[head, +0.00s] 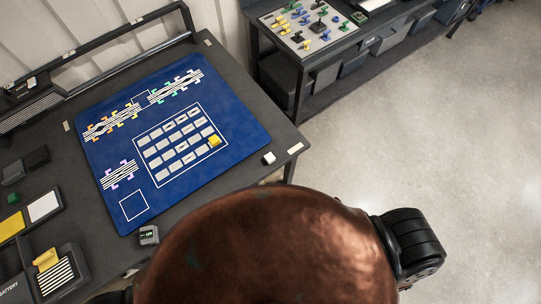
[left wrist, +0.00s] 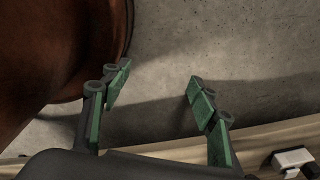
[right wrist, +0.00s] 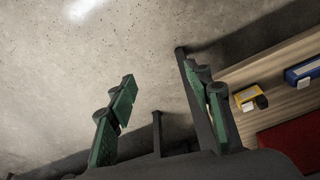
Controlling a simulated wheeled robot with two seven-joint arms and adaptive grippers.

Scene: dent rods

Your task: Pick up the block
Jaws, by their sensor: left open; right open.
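A small yellow block (head: 214,141) sits at the right end of a printed grid of grey cells on the blue mat (head: 240,112), on the dark table. A small white block (head: 269,158) lies on the table just off the mat's right edge. I cannot tell which block the task means. My left gripper (left wrist: 158,75) is open and empty, with bare concrete floor beyond its fingers. My right gripper (right wrist: 155,68) is open and empty, also above the floor. Neither gripper shows in the head view, so both are away from the mat.
Yellow and white panels (head: 44,206) and a battery-labelled dark box (head: 60,275) stand at the table's left. A small grey device (head: 149,235) is at the front edge. A second bench holds a tray of colored parts (head: 306,25). The floor at right is clear.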

